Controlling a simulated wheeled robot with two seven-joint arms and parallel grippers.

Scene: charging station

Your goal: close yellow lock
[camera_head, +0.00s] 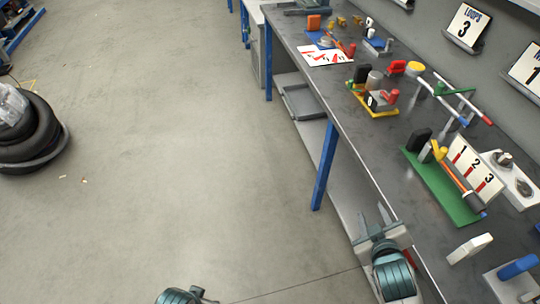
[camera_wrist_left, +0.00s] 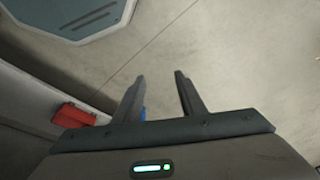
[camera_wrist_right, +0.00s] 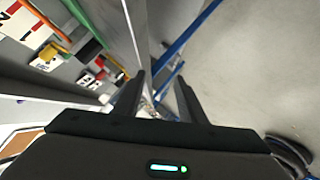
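Several pieces with yellow parts stand on the workbench in the head view, and I cannot tell for sure which one is the yellow lock. One has a yellow base (camera_head: 380,110) with black, grey and red parts on it. A yellow round cap (camera_head: 414,69) is behind it, beside a red piece. My right gripper (camera_head: 374,217) is open and empty by the bench's front edge, apart from these pieces; its spread fingers also show in the right wrist view (camera_wrist_right: 160,78). My left gripper (camera_wrist_left: 160,78) is open and empty over the floor in the left wrist view.
The dark workbench (camera_head: 345,118) runs along the right on blue legs. A green board (camera_head: 440,185) with a numbered panel and a white block (camera_head: 469,248) are near its front. Black tyres (camera_head: 35,140) lie at the left.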

